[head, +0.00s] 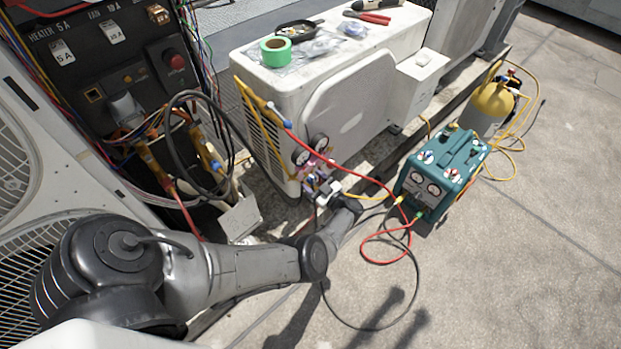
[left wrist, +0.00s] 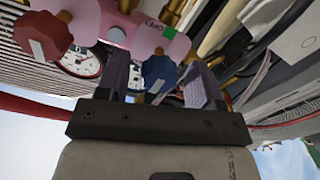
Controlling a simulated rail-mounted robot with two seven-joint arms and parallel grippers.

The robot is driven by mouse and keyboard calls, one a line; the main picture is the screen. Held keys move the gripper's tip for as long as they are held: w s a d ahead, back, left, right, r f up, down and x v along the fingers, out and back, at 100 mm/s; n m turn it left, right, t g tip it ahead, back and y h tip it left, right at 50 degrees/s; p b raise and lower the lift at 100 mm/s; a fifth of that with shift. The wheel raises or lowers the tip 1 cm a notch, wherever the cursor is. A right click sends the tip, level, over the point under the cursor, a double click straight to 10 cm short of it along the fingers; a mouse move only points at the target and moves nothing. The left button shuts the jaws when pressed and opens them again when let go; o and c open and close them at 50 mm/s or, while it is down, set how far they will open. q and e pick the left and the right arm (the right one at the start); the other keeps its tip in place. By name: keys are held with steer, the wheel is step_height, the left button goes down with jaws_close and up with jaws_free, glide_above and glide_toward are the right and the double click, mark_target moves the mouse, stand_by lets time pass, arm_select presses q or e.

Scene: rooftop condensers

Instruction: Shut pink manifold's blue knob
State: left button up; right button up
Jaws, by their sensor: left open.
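The pink manifold (left wrist: 145,38) spans the top of the left wrist view, and it shows small in the head view (head: 313,166) at the front corner of the white condenser. Its blue knob (left wrist: 160,73) has a pale stripe and sits between the fingers of my left gripper (left wrist: 160,88). The fingers are open, one on each side of the knob, and I see no clear grip on it. In the head view my left gripper (head: 323,188) is at the manifold and hides its lower part. The right gripper is not in view.
A red knob (left wrist: 46,37) and a gauge (left wrist: 81,62) are left of the blue knob. A red hose (head: 345,168) runs to a teal recovery machine (head: 441,172). The white condenser (head: 345,100) stands behind, an open electrical panel (head: 110,65) at left. Concrete floor at right is mostly clear.

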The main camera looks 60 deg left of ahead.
arm_select(q)
steer(key=v, duration=1.2)
steer(key=shift+r, duration=0.1)
